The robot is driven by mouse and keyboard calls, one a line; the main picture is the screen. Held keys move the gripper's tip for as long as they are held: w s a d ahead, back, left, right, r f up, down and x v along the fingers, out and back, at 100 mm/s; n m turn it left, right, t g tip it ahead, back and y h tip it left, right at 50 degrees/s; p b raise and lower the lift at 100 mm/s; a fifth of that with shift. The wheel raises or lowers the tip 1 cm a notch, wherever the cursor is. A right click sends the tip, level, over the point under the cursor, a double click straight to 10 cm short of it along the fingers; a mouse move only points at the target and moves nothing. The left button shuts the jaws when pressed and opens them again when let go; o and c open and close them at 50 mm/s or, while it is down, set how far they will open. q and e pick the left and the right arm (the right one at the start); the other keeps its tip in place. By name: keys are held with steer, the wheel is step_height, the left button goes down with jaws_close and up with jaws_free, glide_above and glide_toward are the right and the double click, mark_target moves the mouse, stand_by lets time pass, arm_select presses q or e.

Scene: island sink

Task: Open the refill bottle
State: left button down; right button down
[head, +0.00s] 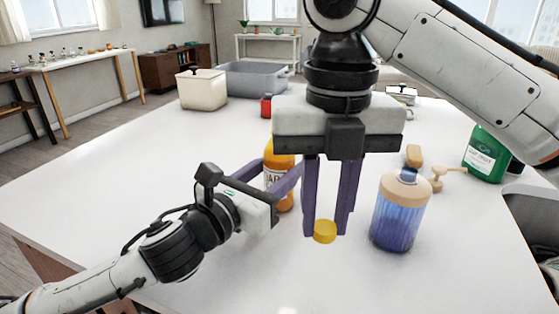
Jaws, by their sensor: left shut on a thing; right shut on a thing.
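An orange bottle with a pale label (284,204) stands on the white island, partly hidden behind my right gripper. My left gripper (276,178) comes in from the left and is shut around the bottle's body. My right gripper (325,230) points down in front and to the right of the bottle. It is shut on a yellow cap (325,232), held between its fingertips and apart from the bottle. The bottle's top is mostly hidden by my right gripper.
A blue ribbed bottle with a peach top (398,215) stands close right of my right gripper. A green bottle (486,152) stands further right, near the sink edge. A wooden brush (414,157), cream canister (202,90) and grey basin (253,79) are behind.

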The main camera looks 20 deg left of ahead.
arm_select(q)
steer(key=c, duration=1.4)
jaws_free()
steer(key=shift+f, duration=0.15)
steer(key=o, duration=0.4)
